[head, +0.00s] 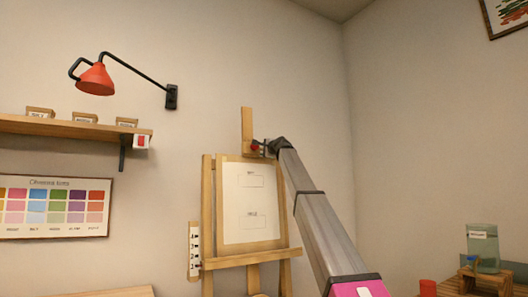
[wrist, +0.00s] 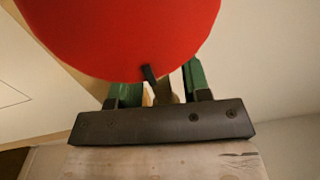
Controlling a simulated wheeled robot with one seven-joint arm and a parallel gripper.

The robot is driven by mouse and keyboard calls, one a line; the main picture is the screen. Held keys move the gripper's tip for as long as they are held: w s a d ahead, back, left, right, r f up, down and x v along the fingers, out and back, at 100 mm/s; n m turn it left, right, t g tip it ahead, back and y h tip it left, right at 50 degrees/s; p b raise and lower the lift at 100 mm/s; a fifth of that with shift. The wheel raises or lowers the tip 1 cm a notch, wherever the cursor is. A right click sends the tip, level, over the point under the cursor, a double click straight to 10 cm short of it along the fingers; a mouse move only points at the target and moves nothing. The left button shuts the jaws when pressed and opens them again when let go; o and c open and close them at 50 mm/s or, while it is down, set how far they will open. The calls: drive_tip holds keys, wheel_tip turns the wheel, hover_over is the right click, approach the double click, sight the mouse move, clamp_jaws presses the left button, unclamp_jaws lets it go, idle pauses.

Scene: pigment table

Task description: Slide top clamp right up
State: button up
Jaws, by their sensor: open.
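The easel (head: 207,215) stands against the wall, with a wooden mast (head: 247,123) rising above its board. The top clamp, with a red knob (head: 255,147), sits on the mast just above the board's top edge. My gripper (head: 268,147) is at the clamp, reaching in from the right; the head view is too small to show whether it touches. In the wrist view a large red round shape (wrist: 130,35), apparently the knob, is very close and covers the fingertips. My gripper (wrist: 158,92) is open, its green-padded fingers apart on either side of a narrow brown part.
A white sheet (head: 250,200) is on the easel's board. A red wall lamp (head: 96,79) and a shelf (head: 60,126) with small boxes are at left. A jar (head: 482,248) stands on a wooden crate at lower right. The wall above the mast is clear.

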drive_tip(key=shift+c, duration=0.2)
clamp_jaws()
drive_tip(key=r, duration=0.6)
drive_tip(key=shift+w+a, duration=0.2)
drive_tip(key=shift+w, duration=0.05)
drive_tip(key=shift+o, duration=0.2)
unclamp_jaws()
drive_tip(key=shift+f, duration=0.1)
drive_tip(key=shift+s+d, duration=0.1)
drive_tip(key=shift+s, duration=0.05)
drive_tip(key=v, duration=1)
drive_tip(key=shift+s+d, duration=0.15)
drive_tip(key=shift+s, duration=0.05)
